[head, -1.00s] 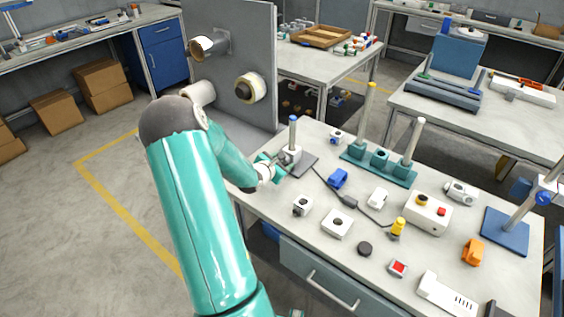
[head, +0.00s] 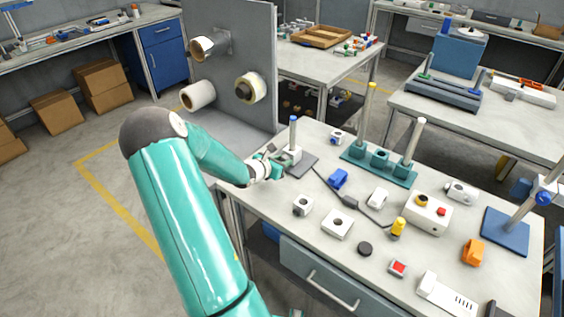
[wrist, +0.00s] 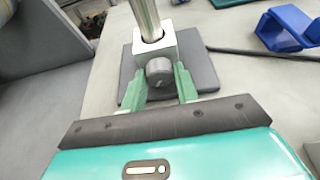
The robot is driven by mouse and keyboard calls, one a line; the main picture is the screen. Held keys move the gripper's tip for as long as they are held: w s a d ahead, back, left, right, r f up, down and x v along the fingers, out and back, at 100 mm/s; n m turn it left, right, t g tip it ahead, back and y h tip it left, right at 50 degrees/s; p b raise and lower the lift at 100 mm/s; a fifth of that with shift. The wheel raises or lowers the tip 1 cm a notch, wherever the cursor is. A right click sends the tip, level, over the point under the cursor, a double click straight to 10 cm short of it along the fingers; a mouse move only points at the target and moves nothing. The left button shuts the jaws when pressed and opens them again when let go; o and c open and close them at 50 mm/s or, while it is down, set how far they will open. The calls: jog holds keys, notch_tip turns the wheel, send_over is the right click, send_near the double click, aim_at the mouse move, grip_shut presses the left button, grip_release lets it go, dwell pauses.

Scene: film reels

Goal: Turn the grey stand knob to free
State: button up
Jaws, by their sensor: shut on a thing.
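The grey stand (head: 305,164) is a dark flat base with an upright post, capped in blue, at the left back of the table. A light block (wrist: 152,47) sits around the post in the wrist view. The round grey knob (wrist: 158,72) sticks out of the block's near side. My gripper (wrist: 161,80) has one green finger on each side of the knob and is shut on it. In the head view my gripper (head: 280,163) reaches the stand from the left and hides the knob.
A dark cable runs from the stand across the table. A blue clip (head: 338,179) and white blocks (head: 337,223) lie to the right and in front. A teal rack (head: 378,167) with posts stands behind. A grey panel (head: 240,60) with rolls rises at back left.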

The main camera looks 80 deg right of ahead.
jog(key=n+g, duration=0.2)
jog(key=n, duration=0.1)
jog(key=n+g+y, duration=0.1)
jog(key=shift+w+f, duration=0.1)
jog(key=shift+w, duration=0.15)
jog(key=shift+n, duration=0.3)
dwell(0.4)
jog(key=o, duration=1)
jog(key=shift+c, duration=0.2)
